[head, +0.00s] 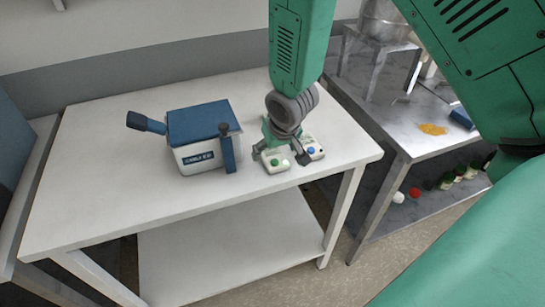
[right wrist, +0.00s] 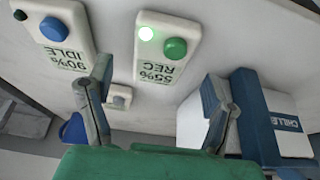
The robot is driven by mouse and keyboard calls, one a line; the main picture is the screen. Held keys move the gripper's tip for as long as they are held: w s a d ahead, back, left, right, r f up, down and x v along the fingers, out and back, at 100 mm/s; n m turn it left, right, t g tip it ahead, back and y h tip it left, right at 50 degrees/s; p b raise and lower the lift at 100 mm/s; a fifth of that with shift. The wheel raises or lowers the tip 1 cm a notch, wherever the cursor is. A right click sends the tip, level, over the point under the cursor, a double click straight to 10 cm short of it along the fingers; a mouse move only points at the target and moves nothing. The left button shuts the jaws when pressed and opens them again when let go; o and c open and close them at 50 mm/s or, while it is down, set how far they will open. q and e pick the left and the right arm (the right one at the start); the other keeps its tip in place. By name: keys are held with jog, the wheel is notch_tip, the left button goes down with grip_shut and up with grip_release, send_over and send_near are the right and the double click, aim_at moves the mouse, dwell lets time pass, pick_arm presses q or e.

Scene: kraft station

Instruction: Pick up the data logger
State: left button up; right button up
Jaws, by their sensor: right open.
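Two white, box-shaped devices that look like data loggers lie on the white table. One (head: 275,164) has a green button; in the right wrist view (right wrist: 165,50) it reads "55% REC" and a light glows on it. The other (head: 314,151) has a blue button and reads "90% IDLE" in the right wrist view (right wrist: 62,38). My right gripper (head: 281,158) is open and points down over the green-button logger. In the right wrist view its fingers (right wrist: 160,85) are spread, with that logger between and beyond them. My left gripper is not in view.
A blue-and-white chiller box (head: 200,135) with a blue handle stands left of the loggers. The white table (head: 110,190) is clear at its left and front. A metal bench (head: 400,120) at right holds a steel vessel and yellow material (head: 433,129).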

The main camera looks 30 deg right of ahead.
aim_at(273, 154)
jog(key=shift+x, duration=1.55)
jog(key=shift+r, duration=0.1)
jog(key=c, duration=1.3)
